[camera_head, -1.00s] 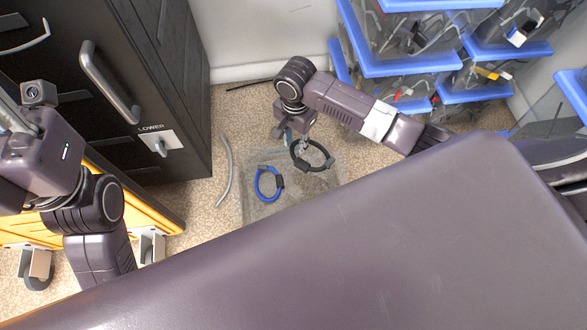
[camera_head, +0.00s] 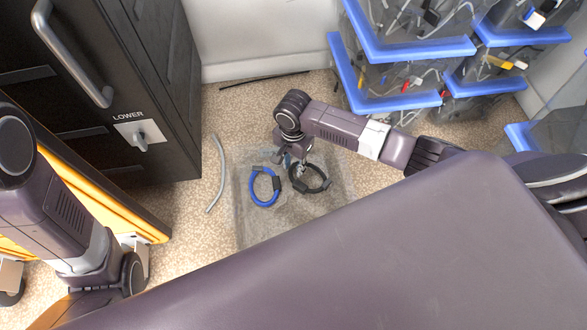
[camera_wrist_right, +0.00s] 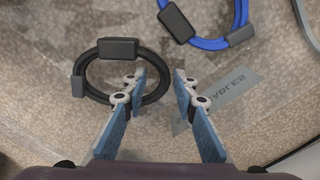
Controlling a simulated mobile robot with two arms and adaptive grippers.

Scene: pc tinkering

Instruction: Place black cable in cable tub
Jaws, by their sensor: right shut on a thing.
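The black cable (camera_head: 310,178) is a coiled ring with dark ties. It is over the right half of the clear cable tub (camera_head: 262,232), which stands on the floor. My right gripper (camera_head: 298,165) is at the ring's upper left edge and shut on it. In the right wrist view, the black cable (camera_wrist_right: 120,45) lies at the fingers (camera_wrist_right: 158,88), its right edge between them. Whether the ring touches the tub's bottom is unclear. My left arm is at the lower left, but its gripper is out of view.
A blue cable coil (camera_head: 264,187) lies in the tub, left of the black one. A grey loose cable (camera_head: 217,172) lies on the floor left of the tub. Blue-edged bins (camera_head: 400,103) stand behind right; a dark cabinet (camera_head: 165,140) stands left.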

